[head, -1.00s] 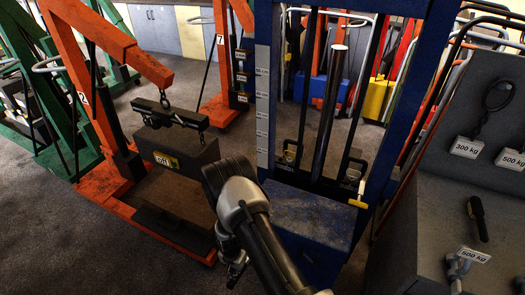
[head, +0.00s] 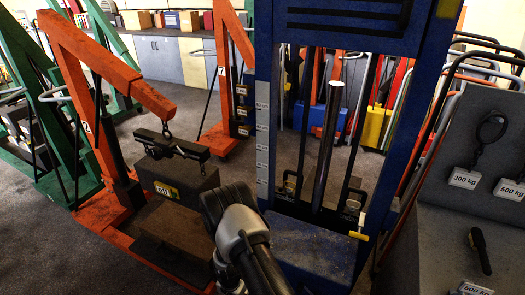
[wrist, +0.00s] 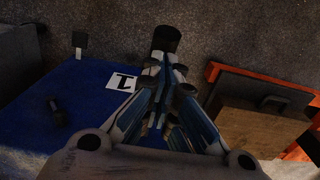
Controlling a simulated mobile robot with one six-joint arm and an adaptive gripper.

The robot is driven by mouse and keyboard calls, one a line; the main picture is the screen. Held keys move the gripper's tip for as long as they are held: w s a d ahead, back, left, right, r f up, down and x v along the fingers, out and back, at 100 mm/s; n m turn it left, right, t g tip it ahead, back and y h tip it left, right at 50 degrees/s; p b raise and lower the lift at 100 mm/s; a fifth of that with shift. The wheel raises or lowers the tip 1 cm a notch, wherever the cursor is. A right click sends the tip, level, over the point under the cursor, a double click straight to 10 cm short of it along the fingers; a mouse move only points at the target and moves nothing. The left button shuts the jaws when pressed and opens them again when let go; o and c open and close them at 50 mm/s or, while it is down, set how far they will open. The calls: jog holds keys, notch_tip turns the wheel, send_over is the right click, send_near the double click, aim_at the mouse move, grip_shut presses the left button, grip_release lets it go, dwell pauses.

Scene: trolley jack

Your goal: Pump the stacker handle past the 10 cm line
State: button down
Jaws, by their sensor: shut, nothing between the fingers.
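A short black cylinder (wrist: 167,38), perhaps the pump handle's end, shows just beyond my fingertips. My gripper (wrist: 163,68) is shut and empty, pointing towards it. I cannot tell whether they touch.
A grey display stand (head: 440,225) with kg-labelled items is on the right. More hoists and trolleys stand behind. Bare floor shows between the left crane and the stacker.

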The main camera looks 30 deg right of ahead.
jog(key=shift+f+b, duration=4.15)
jog(key=shift+f, duration=2.35)
notch_tip(320, 180, up, 13)
jog(key=p, duration=0.8)
jog(key=shift+s, duration=0.1)
